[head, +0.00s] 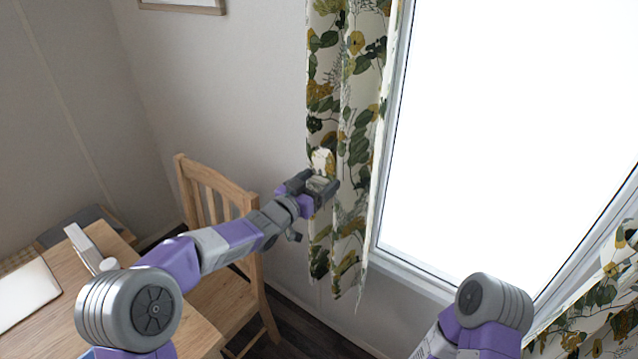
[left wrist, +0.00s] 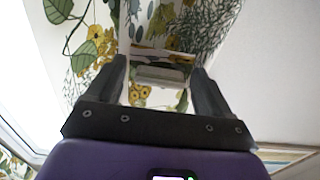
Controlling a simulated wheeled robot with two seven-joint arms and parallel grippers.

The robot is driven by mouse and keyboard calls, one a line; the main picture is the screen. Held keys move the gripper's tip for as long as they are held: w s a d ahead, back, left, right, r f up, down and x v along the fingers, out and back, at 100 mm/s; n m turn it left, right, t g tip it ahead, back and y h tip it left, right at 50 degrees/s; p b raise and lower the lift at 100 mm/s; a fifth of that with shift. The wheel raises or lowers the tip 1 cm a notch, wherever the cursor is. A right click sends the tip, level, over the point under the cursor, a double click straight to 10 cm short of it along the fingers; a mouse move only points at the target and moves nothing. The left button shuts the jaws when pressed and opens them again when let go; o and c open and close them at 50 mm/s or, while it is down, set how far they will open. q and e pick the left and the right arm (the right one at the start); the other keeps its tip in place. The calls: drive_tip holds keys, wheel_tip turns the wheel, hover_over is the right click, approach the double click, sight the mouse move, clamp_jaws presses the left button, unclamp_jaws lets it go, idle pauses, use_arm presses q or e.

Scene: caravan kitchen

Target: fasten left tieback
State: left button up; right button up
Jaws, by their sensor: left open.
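The left curtain (head: 345,110), white with green and yellow leaves, hangs at the left side of the window. It fills the top of the left wrist view (left wrist: 185,25). My left gripper (head: 323,187) is at the curtain's lower half, its fingers pointing at the cloth. In the left wrist view its fingers (left wrist: 160,72) are apart, with a pale, strap-like piece (left wrist: 160,74) between them. This may be the tieback; I cannot tell whether the fingers touch it. A cream patch (head: 322,160) shows on the curtain just above the gripper. My right gripper is out of view.
A wooden table (head: 125,270) is at the lower left. The bright window (head: 500,130) is right of the curtain. Another curtain (head: 600,300) hangs at the lower right.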

use_arm(q)
drive_tip(key=shift+w+d, duration=0.25)
drive_tip(key=shift+w, duration=0.05)
drive_tip(key=shift+c, duration=0.5)
drive_tip(key=c, duration=1.3)
drive_tip(key=shift+c, duration=0.2)
